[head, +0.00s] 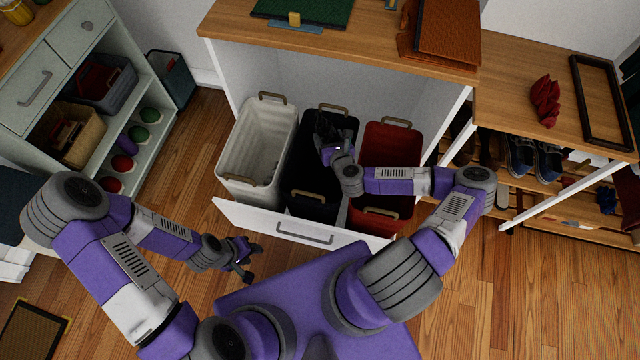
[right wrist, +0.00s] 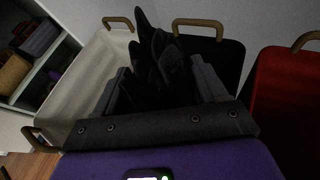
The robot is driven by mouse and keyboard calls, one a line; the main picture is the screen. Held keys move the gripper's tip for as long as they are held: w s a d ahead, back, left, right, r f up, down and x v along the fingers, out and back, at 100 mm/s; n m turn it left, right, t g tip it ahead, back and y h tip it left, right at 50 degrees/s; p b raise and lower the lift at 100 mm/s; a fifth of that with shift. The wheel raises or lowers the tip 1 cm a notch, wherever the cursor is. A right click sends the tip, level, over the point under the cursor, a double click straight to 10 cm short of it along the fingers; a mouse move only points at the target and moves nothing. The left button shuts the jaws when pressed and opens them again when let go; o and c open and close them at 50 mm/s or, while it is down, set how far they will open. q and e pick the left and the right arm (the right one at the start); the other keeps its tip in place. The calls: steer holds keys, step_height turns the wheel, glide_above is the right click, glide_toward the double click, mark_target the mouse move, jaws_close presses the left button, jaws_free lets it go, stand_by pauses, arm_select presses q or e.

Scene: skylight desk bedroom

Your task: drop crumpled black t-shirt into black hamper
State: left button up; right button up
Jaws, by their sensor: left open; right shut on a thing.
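The black hamper (head: 305,178) stands in the pulled-out drawer, between a white hamper and a red hamper. It also shows in the right wrist view (right wrist: 228,62). My right gripper (head: 332,140) is over the black hamper's opening, pointing down. It is shut on the crumpled black t-shirt (right wrist: 158,62), whose dark folds stick up between the fingers in the right wrist view. Dark cloth on dark hamper makes the t-shirt's lower edge hard to tell. My left gripper (head: 252,262) is open and empty, low in front of the drawer at the left.
The white hamper (head: 235,185) and red hamper (head: 376,212) flank the black one closely. The drawer front (head: 290,228) crosses before them. The wooden desk top (head: 370,48) overhangs behind. A shoe rack stands at right, a shelf unit (head: 60,85) at left.

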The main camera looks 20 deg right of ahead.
steer(key=o, duration=1.2)
steer(key=shift+c, duration=0.2)
steer(key=p+v, duration=0.2)
steer(key=v, duration=0.5)
steer(key=shift+s+r, duration=0.2)
steer(key=shift+s, duration=0.05)
steer(key=shift+a, duration=0.1)
